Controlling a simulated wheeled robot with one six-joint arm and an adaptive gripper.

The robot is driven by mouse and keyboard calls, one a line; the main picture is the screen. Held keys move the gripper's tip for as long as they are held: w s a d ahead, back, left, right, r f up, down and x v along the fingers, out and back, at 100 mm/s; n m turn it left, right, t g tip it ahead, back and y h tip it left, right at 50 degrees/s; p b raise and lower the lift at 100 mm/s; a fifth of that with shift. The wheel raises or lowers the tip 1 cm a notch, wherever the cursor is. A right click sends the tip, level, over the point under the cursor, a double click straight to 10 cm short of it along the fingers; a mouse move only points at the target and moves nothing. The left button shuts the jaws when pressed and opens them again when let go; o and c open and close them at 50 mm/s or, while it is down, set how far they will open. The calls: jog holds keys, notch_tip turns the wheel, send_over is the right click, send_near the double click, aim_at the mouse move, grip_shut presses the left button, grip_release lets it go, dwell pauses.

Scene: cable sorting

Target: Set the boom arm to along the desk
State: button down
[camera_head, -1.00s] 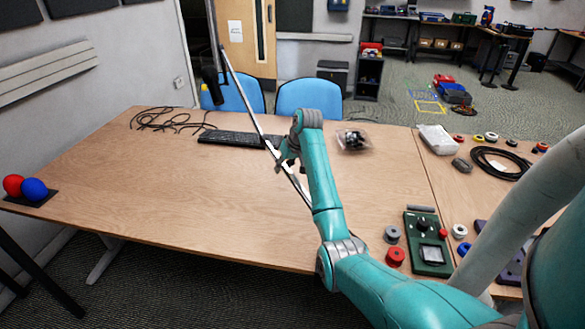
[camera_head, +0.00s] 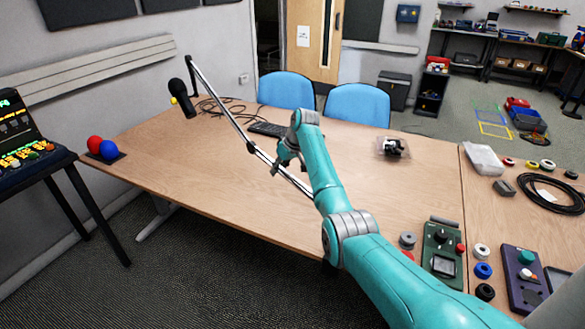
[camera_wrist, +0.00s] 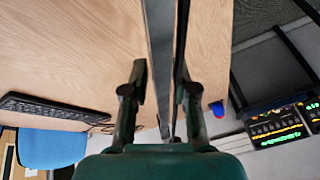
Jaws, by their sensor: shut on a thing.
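The boom arm (camera_head: 230,115) is a thin silver and black bar. It slants from near the desk's front edge up over the desk toward the back left. A black microphone (camera_head: 182,97) hangs at its far end. My gripper (camera_head: 279,164) is shut on the boom arm's lower part, above the desk. In the wrist view the boom arm (camera_wrist: 161,45) passes between the two fingers of my gripper (camera_wrist: 160,92). The boom's mount is hidden behind my arm.
The wooden desk (camera_head: 215,180) is mostly clear at left. A clear bag (camera_head: 392,147) and control boxes (camera_head: 442,250) are at right. Blue chairs (camera_head: 358,104) stand behind.

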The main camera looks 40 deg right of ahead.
jog(key=a+n, duration=0.2)
jog(key=a, duration=0.4)
jog(key=shift+s+a+n+g+y, duration=0.3)
jog(key=shift+a+n+y, duration=0.1)
jog(key=c, duration=0.9)
grip_release()
jog(key=v, duration=1.2)
